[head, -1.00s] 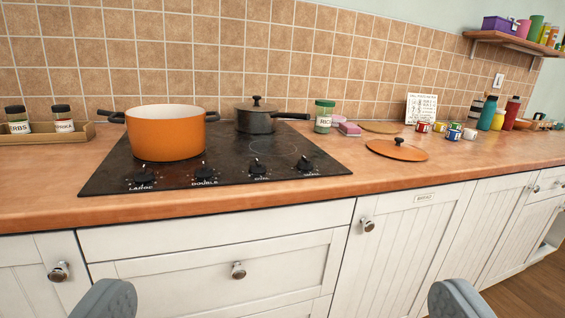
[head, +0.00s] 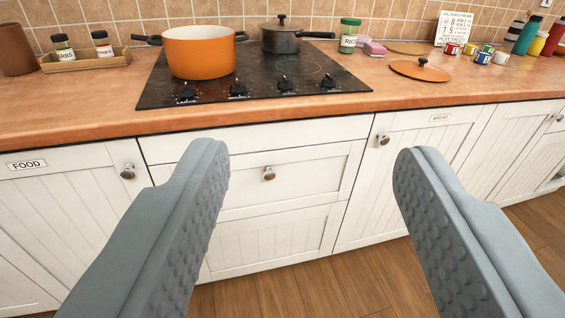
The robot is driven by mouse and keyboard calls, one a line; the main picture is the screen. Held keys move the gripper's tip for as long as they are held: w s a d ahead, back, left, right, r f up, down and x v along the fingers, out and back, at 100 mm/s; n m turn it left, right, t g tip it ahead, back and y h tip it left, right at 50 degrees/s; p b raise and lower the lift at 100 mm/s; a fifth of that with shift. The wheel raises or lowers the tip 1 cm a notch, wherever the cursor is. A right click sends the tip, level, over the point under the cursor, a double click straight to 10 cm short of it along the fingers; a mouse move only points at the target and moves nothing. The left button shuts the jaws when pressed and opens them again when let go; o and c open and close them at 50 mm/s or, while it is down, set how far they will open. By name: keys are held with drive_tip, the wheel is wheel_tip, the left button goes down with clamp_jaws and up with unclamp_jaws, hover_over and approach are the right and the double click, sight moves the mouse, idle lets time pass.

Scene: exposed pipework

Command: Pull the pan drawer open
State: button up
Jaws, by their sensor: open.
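The pan drawer (head: 310,176) is a white panelled front below the hob, with one round metal knob (head: 269,174) at its middle. It looks shut, flush with the fronts beside it. Another white drawer front (head: 290,232) sits below it. My gripper (head: 305,170) is open and empty, its two grey padded fingers spread wide in the foreground. The knob shows between the fingers, left of the middle of the gap, and no finger visibly touches it. The left finger hides the left part of the drawer front.
A black hob (head: 255,82) with an orange pot (head: 198,52) and a dark lidded pan (head: 282,38) stands on the counter (head: 450,88). A cupboard marked FOOD (head: 60,190) is at left, another cupboard (head: 400,165) at right. Wooden floor (head: 320,285) is clear.

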drive_tip(key=w+d+f+n, duration=0.1)
drive_tip(key=w+f, duration=0.6)
drive_tip(key=w, duration=0.5)
drive_tip(key=n+y, duration=0.5)
drive_tip(key=y, duration=0.1)
approach(270, 178)
drive_tip(key=x, duration=0.9)
drive_tip(key=shift+w, duration=0.25)
clamp_jaws()
